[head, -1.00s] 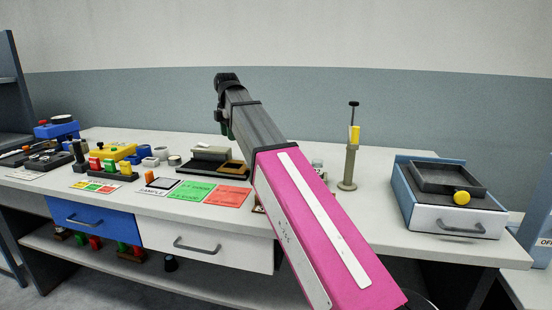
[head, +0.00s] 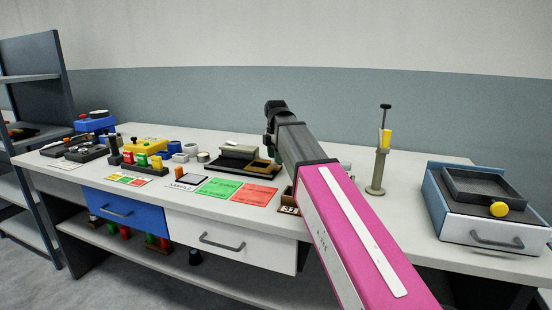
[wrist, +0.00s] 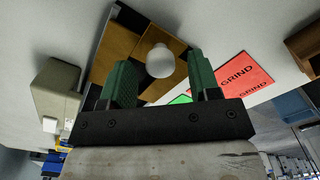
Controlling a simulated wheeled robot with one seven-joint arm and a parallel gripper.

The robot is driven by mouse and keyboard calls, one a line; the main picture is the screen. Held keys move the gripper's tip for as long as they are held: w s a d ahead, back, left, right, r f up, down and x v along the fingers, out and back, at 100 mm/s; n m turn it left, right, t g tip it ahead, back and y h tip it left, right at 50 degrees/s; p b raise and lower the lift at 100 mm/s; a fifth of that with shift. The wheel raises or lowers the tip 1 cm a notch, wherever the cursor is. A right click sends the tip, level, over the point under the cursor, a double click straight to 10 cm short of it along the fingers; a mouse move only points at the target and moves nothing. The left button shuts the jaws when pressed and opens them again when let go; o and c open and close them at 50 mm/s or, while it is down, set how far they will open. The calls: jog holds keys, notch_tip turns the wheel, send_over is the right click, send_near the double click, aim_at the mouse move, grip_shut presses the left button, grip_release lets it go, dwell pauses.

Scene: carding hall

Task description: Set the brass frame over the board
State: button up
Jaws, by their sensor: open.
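A brass-brown piece, likely the brass frame (wrist: 123,47), fills the upper middle of the wrist view with a round white knob (wrist: 160,61) standing on it. My gripper (wrist: 160,62) is open, its green fingers apart, with the knob seen between their tips. I cannot tell how far beyond the fingertips the knob is. In the head view the brass-brown piece (head: 261,165) lies at the right of a black base with a grey block (head: 238,151). My wrist is behind and above it, with the fingertips not clearly visible. I cannot tell which part is the board.
A green card (head: 218,188) and a red card (head: 253,193) lie in front. A small wooden box (head: 288,201) is right of them. A stand with a yellow part (head: 379,165) and a blue tray box (head: 480,220) stand at right. Colored blocks crowd the left.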

jog(key=shift+f, duration=0.4)
grip_shut()
jog(key=w+a, duration=0.1)
jog(key=a, duration=0.3)
jog(key=w+a, duration=0.2)
jog(key=a, duration=0.3)
jog(key=w+a, duration=0.2)
jog(key=a, duration=0.2)
jog(key=shift+a, duration=0.3)
grip_release()
jog(key=shift+a, duration=0.1)
jog(key=shift+r, duration=0.1)
